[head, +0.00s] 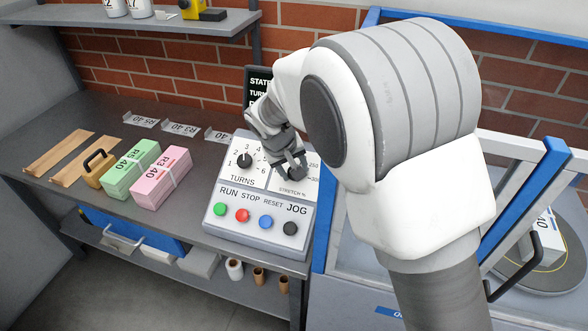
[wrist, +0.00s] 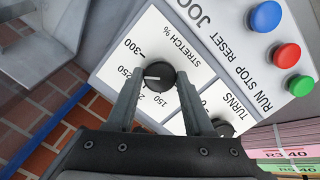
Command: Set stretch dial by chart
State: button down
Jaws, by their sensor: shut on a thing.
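The stretch dial (wrist: 159,76) is a black round knob on the white control panel (head: 255,233), beside a printed "STRETCH %" scale. In the wrist view its white mark points left, roughly toward the 250 label; the exact setting is hard to read. My gripper (wrist: 160,82) is shut on this dial, one finger on each side. In the head view my gripper (head: 288,162) reaches down to the panel's upper right, and my arm covers part of the scale. The black turns dial (head: 244,161) sits to its left. No stretch chart is readable in view.
A dark screen (head: 257,80) behind the panel is mostly hidden by my arm. Green (head: 131,168) and pink (head: 162,178) bundles lie on the bench to the left. Green, red, blue and black buttons line the panel's front. A blue-framed machine (head: 540,225) stands at right.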

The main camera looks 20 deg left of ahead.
jog(key=shift+n, duration=0.6)
jog(key=shift+c, duration=1.4)
grip_release()
jog(key=v, duration=1.7)
jog(key=shift+s+p, duration=0.25)
jog(key=shift+p, duration=0.15)
jog(key=shift+s+a+r, duration=0.1)
